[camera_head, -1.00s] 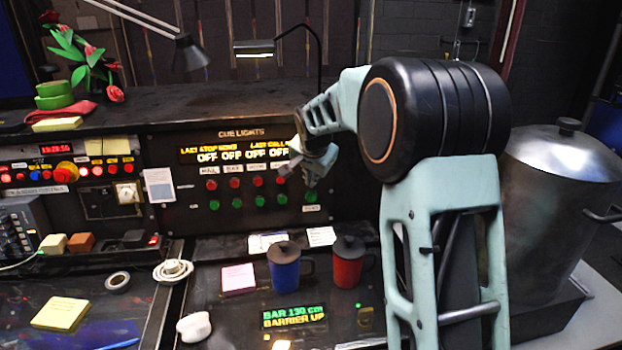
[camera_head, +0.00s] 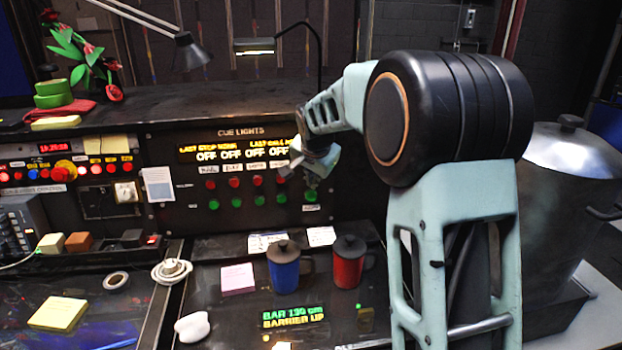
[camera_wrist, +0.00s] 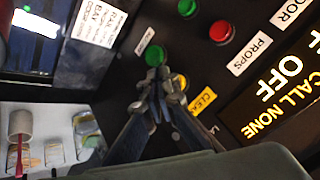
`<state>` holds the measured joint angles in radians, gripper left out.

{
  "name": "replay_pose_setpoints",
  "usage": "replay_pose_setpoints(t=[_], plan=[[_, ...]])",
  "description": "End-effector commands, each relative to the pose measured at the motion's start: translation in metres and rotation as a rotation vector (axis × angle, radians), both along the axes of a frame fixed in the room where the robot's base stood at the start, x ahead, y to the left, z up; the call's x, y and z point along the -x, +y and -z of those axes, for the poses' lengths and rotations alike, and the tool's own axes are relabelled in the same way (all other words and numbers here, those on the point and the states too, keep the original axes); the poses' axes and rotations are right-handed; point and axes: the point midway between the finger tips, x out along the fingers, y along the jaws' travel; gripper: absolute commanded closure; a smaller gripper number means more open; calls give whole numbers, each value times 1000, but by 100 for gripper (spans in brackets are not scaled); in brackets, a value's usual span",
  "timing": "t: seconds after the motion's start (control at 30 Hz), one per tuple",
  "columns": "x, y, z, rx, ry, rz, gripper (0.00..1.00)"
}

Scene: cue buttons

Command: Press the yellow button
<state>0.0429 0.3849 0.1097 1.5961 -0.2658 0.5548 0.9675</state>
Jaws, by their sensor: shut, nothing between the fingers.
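A small orange-yellow edge (camera_wrist: 182,82) shows just behind my fingertips in the wrist view, beside a yellow label (camera_wrist: 203,102). It may be the yellow button; most of it is hidden. My gripper (camera_wrist: 160,79) is shut and empty, with its tips in front of the cue lights panel. I cannot tell whether the tips touch anything. In the head view my gripper is at the right end of the button rows and hides that spot. A green button (camera_wrist: 155,55) is beside the tips and also shows in the head view (camera_head: 310,195).
A red button (camera_wrist: 221,32) and another green button (camera_wrist: 187,8) are close by. Blue (camera_head: 284,271) and red (camera_head: 348,266) lidded mugs stand on the desk below the panel. A large metal pot (camera_head: 570,190) is at the right.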

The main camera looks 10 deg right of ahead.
Motion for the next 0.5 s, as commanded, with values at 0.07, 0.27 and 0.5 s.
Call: replay_pose_setpoints(t=[0.07,0.27,0.5], plan=[[3,0,0,1,-1,0,100],[22,0,-1,1,-2,0,100],[44,0,-5,0,0,0,100]])
